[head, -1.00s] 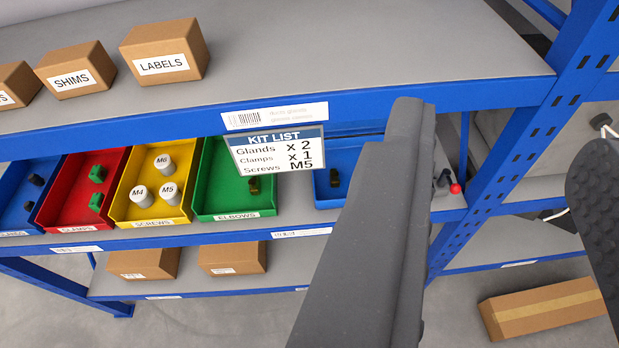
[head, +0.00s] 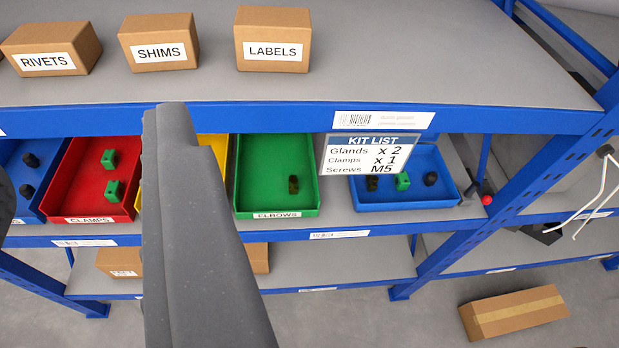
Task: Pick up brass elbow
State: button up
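The brass elbow (head: 293,184) looks like a small dark brownish piece. It lies alone toward the right side of the green bin (head: 256,203) labelled ELBOWS, on the middle shelf. A long grey part of my gripper (head: 172,115) rises from the bottom left, with its tip at the upper shelf's edge in the picture. It is left of the elbow and covers most of the yellow bin (head: 217,157). Its finger opening is not clear, and I see nothing held.
A blue bin (head: 408,207) at right holds a green clamp (head: 402,181) and two dark pieces. A KIT LIST sign (head: 366,156) hangs partly over it. Left are a red bin (head: 84,205) and another blue bin (head: 25,206). The upper shelf (head: 270,119) overhangs the bins.

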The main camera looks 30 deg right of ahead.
aim_at(373, 181)
jog(key=u, duration=1.25)
jog(key=k, duration=1.65)
jog(key=z, duration=1.85)
jog(key=i, duration=1.45)
jog(key=u, duration=0.05)
